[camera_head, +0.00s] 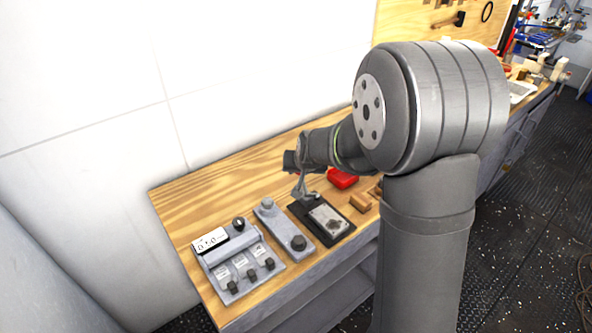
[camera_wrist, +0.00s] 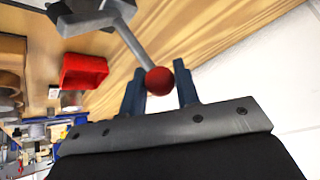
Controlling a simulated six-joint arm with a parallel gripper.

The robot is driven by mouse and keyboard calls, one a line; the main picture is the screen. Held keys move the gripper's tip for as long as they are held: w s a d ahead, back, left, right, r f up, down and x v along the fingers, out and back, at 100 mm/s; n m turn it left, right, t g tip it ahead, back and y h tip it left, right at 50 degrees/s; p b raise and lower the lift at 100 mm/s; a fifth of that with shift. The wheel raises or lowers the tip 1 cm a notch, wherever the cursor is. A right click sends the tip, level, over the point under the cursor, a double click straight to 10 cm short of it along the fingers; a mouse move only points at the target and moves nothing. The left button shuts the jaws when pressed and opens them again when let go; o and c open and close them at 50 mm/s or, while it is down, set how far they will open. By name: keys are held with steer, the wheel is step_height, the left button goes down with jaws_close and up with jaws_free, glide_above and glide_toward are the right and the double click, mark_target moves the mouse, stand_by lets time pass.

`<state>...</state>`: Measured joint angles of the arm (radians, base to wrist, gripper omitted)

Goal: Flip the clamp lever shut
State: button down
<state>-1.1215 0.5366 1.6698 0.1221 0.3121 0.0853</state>
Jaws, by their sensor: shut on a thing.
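The clamp (camera_head: 325,219) is a dark base with a lighter metal plate, on the wooden bench. Its grey lever rises from the clamp's far end toward my gripper; the wrist view shows the lever rod (camera_wrist: 135,45) ending in a red ball knob (camera_wrist: 159,80). My gripper (camera_wrist: 161,87) has its two blue-grey fingers on either side of the knob and is shut on it. In the head view my gripper (camera_head: 298,178) is above the back of the clamp, small and partly hidden by my wrist. The clamp body (camera_wrist: 90,16) is only partly in the wrist view.
A red bin (camera_head: 342,178) and wooden blocks (camera_head: 361,202) are right of the clamp. A grey box with knobs (camera_head: 284,229) is close on its left, then a control panel with a display (camera_head: 210,240). A white wall stands behind the wooden bench (camera_head: 172,196).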

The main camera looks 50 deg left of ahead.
mark_target(311, 194)
steer(key=shift+d+r, duration=0.15)
steer(key=shift+d, duration=0.55)
steer(key=shift+d+r, duration=0.15)
steer(key=shift+d, duration=0.55)
steer(key=shift+d+f, duration=0.15)
steer(key=shift+d, duration=1.05)
steer(key=c, duration=1.2)
jaws_free()
steer(key=shift+w, duration=0.1)
steer(key=shift+c, duration=0.2)
steer(key=shift+o, duration=0.5)
